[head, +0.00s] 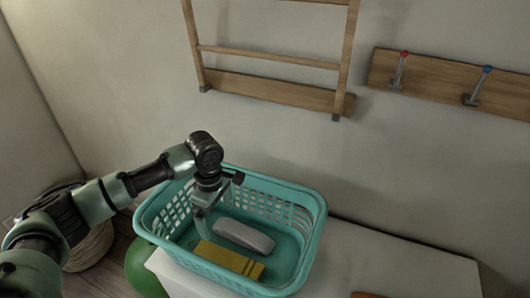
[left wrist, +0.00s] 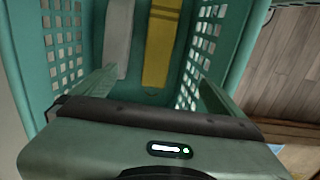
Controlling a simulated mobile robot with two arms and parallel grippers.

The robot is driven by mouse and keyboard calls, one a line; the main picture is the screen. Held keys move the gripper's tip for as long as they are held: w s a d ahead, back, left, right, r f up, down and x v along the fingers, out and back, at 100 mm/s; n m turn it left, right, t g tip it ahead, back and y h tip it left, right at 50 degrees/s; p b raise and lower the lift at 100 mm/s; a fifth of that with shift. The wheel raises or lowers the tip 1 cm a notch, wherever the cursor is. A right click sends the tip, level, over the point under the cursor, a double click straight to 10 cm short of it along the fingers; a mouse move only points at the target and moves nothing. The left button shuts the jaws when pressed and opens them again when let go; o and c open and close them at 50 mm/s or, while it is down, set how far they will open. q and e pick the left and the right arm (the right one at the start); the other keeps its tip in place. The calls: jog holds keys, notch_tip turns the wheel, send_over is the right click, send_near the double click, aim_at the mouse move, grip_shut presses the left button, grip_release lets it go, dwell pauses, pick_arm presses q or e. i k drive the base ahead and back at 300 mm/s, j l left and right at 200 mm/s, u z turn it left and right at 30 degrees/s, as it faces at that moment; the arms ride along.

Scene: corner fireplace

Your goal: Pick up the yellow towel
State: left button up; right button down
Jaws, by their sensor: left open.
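The yellow towel (head: 229,260) lies folded in the near part of a teal laundry basket (head: 318,218), beside a folded pale grey cloth (head: 244,236). My left gripper (head: 203,212) points down into the left side of the basket, open and with nothing seen between its fingers. The grey cloth (left wrist: 118,38) lies to the left of the towel there. My right gripper is not in view.
A wooden rack (head: 270,90) and a board with hooks (head: 440,86) are on the wall behind. A woven basket (head: 90,247) and a green rounded object (head: 144,272) are at left.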

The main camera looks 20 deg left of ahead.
aim_at(247, 267)
jog(key=k, duration=1)
